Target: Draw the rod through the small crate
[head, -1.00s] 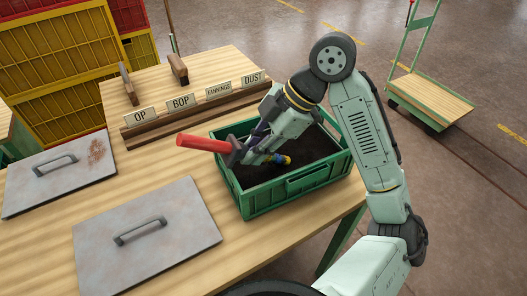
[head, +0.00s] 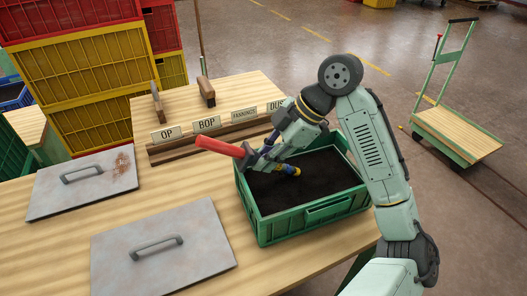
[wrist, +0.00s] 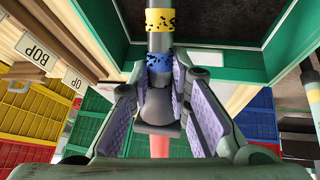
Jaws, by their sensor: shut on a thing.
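The rod has a red handle (head: 219,147), a dark shaft, and blue and yellow bands. My gripper (head: 256,156) is shut on the rod close to the handle, above the crate's left side. The small green crate (head: 315,213) stands at the table's right edge and holds dark, loose-looking material (head: 315,180). The rod slants down over the crate, its yellow band (head: 290,169) just above the dark surface. I cannot tell whether the tip is in the material. In the wrist view, the rod's blue band (wrist: 159,58) shows between the lilac finger pads.
Two grey metal lids with handles (head: 162,250) (head: 82,182) lie left of the crate. A wooden rack of labels (head: 205,143) stands behind it. Yellow and red crates (head: 75,55) are stacked at back left. A cart (head: 457,134) stands right.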

